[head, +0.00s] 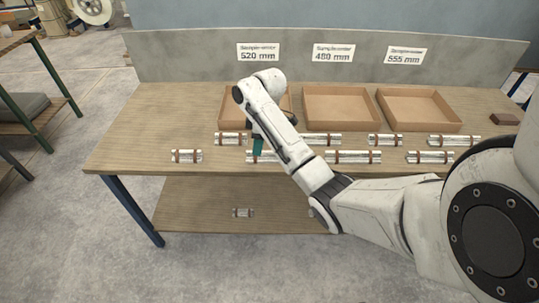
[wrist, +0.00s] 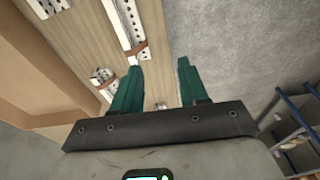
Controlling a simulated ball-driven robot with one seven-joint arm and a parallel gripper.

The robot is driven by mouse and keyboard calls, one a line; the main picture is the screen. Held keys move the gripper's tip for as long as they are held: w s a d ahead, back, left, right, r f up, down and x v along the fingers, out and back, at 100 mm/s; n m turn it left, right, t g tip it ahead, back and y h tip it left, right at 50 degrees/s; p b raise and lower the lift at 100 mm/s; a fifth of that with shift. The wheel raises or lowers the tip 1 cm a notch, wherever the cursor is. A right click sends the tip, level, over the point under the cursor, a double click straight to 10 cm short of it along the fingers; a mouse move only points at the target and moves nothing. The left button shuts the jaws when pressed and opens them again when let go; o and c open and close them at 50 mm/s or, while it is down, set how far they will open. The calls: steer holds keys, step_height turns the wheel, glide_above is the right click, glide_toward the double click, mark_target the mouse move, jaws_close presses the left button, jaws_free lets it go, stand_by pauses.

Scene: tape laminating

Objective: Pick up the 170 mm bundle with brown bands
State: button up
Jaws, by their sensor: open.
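Several silvery bundles with brown bands lie in two rough rows on the table. Short ones are at the front left (head: 186,156), behind it (head: 230,139) and at the back right (head: 385,140). Longer ones lie at the front middle (head: 353,157) and right (head: 430,157). I cannot tell which is the 170 mm one. My gripper (head: 258,146) is low over the table's front left, partly covering another bundle (head: 254,157). In the wrist view my gripper (wrist: 160,74) is open, its green fingers apart with nothing held. A banded bundle (wrist: 127,22) lies just beyond the left finger.
Open brown boxes (head: 341,107) stand at the back under signs reading 520, 480 and 555 mm. A dark block (head: 504,119) lies at the right. The table's left end is clear.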

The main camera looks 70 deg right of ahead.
steer(key=s+d+r, duration=0.2)
steer(key=s+d, duration=0.1)
steer(key=d, duration=0.3)
glide_above(272, 152)
step_height(272, 152, down, 4)
steer(key=shift+f, duration=0.15)
steer(key=shift+w+f+p, duration=0.2)
steer(key=shift+f+p, duration=0.05)
steer(key=shift+f, duration=1.25)
steer(key=shift+w+f+p, duration=0.15)
steer(key=shift+f+p, duration=0.1)
steer(key=shift+f, duration=1.2)
jaws_close()
